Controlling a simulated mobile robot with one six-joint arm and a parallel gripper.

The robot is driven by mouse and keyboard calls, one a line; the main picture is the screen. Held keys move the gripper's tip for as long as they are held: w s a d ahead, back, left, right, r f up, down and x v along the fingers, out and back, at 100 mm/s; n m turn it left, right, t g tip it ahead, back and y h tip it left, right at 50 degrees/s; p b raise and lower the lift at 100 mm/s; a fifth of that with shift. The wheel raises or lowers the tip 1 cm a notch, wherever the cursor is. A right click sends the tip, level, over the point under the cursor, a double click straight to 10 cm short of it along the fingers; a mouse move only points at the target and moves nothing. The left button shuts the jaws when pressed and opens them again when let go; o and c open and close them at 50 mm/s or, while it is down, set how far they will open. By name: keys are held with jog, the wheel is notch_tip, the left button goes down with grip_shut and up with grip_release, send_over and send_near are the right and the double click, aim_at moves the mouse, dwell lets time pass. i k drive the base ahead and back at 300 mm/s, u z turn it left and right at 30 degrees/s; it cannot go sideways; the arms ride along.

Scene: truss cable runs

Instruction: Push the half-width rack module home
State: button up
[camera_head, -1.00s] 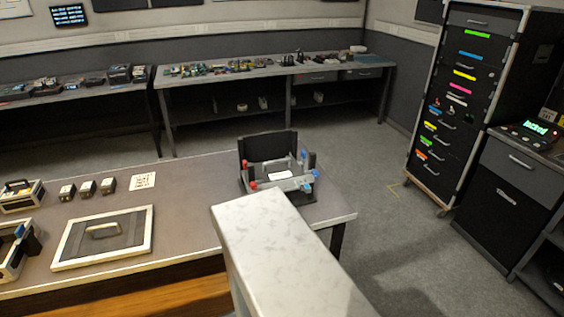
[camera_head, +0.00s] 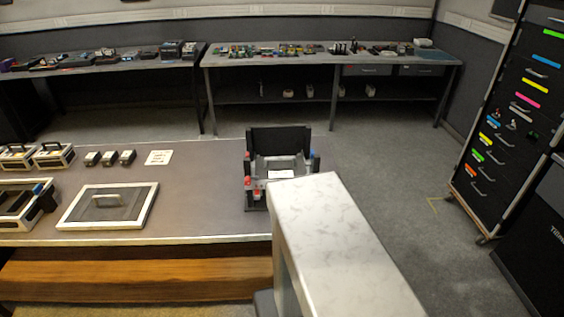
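The tall black rack (camera_head: 474,188) stands at the right, partly cut off by the frame edge. Its front carries stacked dark units with bright coloured labels and handles. About halfway up, a narrow unit with small red and white knobs (camera_head: 510,124) shows; it may be the half-width module, but it is too small to tell how far in it sits. My gripper is not in view, so its state and anything in it are hidden.
A table (camera_head: 200,215) holds a framed lid (camera_head: 108,206), small boxes (camera_head: 110,158), open cases (camera_head: 22,205) and a black fixture (camera_head: 280,141) with red and blue parts. Benches (camera_head: 340,62) line the back wall. Grey floor (camera_head: 400,165) is clear between table and rack.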

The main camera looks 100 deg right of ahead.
aim_at(269, 168)
jog(key=z, duration=0.2)
jog(key=k, duration=1.2)
jog(key=z, duration=0.3)
